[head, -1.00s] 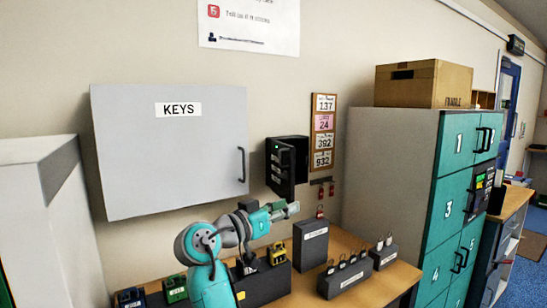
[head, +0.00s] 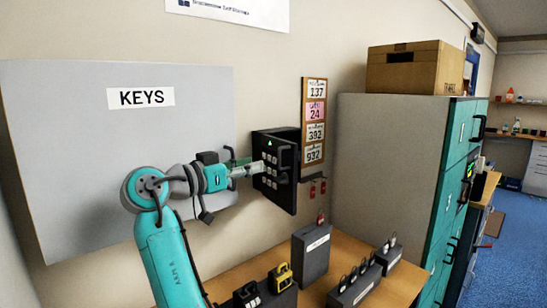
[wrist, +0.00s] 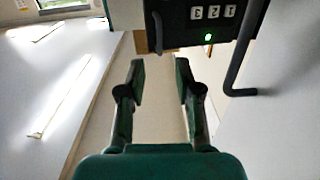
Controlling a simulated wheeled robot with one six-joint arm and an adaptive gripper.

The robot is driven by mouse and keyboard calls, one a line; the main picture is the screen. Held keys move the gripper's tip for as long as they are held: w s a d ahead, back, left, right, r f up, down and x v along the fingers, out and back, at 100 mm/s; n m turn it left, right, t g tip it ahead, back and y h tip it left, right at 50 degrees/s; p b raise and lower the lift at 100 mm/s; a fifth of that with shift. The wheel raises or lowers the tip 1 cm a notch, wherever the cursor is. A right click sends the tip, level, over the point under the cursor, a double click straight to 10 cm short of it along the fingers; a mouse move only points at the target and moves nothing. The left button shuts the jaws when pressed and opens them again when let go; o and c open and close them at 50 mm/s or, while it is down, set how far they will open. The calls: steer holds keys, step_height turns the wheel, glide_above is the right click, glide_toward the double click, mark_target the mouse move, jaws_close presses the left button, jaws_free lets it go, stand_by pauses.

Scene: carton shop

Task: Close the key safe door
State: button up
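The key safe (head: 276,201) is a black box on the wall, right of the grey KEYS cabinet. Its keypad face has pale buttons, a small green light and a dark bar handle (head: 285,157). I cannot tell for sure how far its door stands from the box. In the wrist view the keypad panel (wrist: 222,31) is beyond the fingertips, upside down, with the green light lit and the handle (wrist: 157,32) beside the buttons. My gripper (head: 254,169) is beside the keypad face. In the wrist view my gripper (wrist: 159,72) is open, with nothing between its fingers.
The large grey KEYS cabinet (head: 80,165) is close behind my arm; its dark bar handle (wrist: 238,75) shows in the wrist view. A number board (head: 314,119) hangs right of the safe. The bench (head: 322,285) below holds padlock stands. Teal lockers (head: 455,150) stand at right.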

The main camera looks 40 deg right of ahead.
mark_target(279, 165)
steer(key=d, duration=1)
steer(key=shift+w, duration=0.3)
jaws_close()
